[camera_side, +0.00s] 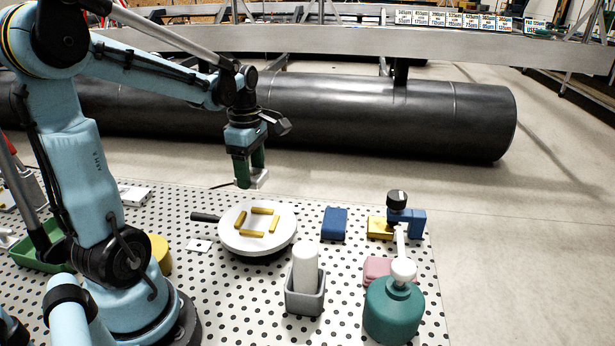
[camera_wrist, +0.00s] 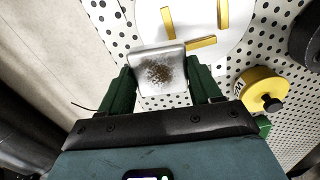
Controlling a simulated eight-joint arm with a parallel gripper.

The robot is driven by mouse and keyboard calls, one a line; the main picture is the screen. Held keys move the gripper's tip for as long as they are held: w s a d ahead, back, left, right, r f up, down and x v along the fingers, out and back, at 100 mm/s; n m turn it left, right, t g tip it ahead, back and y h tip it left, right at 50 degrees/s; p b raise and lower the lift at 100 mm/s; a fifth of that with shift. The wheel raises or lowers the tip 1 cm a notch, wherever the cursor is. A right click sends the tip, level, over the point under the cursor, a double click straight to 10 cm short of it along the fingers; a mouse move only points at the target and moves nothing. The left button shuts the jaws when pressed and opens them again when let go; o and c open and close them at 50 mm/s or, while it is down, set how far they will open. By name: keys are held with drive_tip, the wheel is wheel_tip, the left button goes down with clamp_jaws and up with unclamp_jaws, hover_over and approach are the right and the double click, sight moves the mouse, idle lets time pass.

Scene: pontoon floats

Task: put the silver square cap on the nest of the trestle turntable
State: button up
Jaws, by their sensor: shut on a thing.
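The silver square cap (camera_side: 261,179) is between the green fingers of my gripper (camera_side: 252,177), held in the air above the back edge of the turntable. In the wrist view the cap (camera_wrist: 158,73) shows a brown speckled patch on its face, with a green finger on each side. The trestle turntable (camera_side: 257,244) is a round white disc with a dark handle at its left. Its nest is marked by several yellow bars (camera_side: 252,234) around an empty middle. The disc also shows in the wrist view (camera_wrist: 185,22), beyond the cap.
A blue block (camera_side: 334,224) stands right of the turntable. A grey holder with a white cylinder (camera_side: 305,268) and a green bottle (camera_side: 392,310) stand in front. A yellow drum (camera_side: 160,254) sits near my base. A large black pipe (camera_side: 400,117) lies behind the perforated table.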

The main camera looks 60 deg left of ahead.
drive_tip(key=w+d+r+m, duration=0.2)
drive_tip(key=d+r+m, duration=0.1)
drive_tip(key=d+m, duration=0.8)
drive_tip(key=w+d+r+m, duration=0.35)
drive_tip(key=d+m, duration=0.35)
drive_tip(key=m, duration=0.7)
drive_tip(key=s+n, duration=0.8)
drive_tip(key=s, duration=0.1)
hover_over(258, 223)
wheel_tip(258, 223, down, 7)
drive_tip(key=shift+f, duration=2.15)
drive_tip(key=shift+f, duration=0.6)
drive_tip(key=o, duration=1.2)
